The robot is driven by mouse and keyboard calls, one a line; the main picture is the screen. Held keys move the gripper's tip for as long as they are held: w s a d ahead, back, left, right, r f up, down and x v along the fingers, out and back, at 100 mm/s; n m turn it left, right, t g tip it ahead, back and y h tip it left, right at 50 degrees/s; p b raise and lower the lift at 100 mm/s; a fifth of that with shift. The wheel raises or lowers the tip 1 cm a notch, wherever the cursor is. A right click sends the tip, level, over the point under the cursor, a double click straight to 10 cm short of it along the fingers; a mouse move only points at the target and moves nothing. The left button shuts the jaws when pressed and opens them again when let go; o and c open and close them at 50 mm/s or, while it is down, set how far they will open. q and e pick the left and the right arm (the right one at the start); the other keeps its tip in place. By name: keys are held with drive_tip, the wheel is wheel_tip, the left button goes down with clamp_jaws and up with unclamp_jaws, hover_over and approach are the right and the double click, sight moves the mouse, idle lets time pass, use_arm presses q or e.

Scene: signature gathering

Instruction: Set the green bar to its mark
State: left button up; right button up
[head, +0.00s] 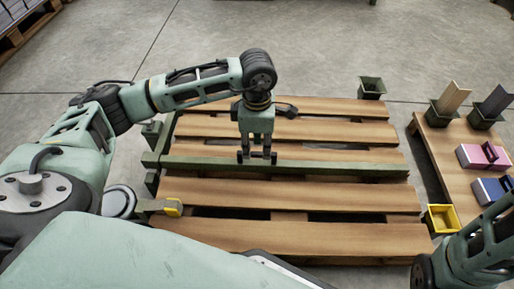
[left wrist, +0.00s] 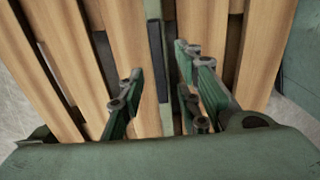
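The long green bar (head: 340,168) lies crosswise over the wooden pallet (head: 300,237), roughly parallel to its slats. My left gripper (head: 256,157) points down over the bar, left of its middle. In the left wrist view the gripper (left wrist: 160,90) has its fingers spread apart, with a green strip (left wrist: 154,30), which looks like the bar, running between them. I cannot tell whether the fingers touch it. I cannot make out the bar's mark for certain. My right arm shows at the lower right of the head view, but its gripper is out of frame.
A yellow-ended piece (head: 173,207) sits at the pallet's left edge. A green cup (head: 371,88) stands behind the pallet.

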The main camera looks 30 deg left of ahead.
use_arm(q)
wheel_tip(320, 180, up, 10)
drive_tip(key=shift+f, duration=0.25)
idle(0.4)
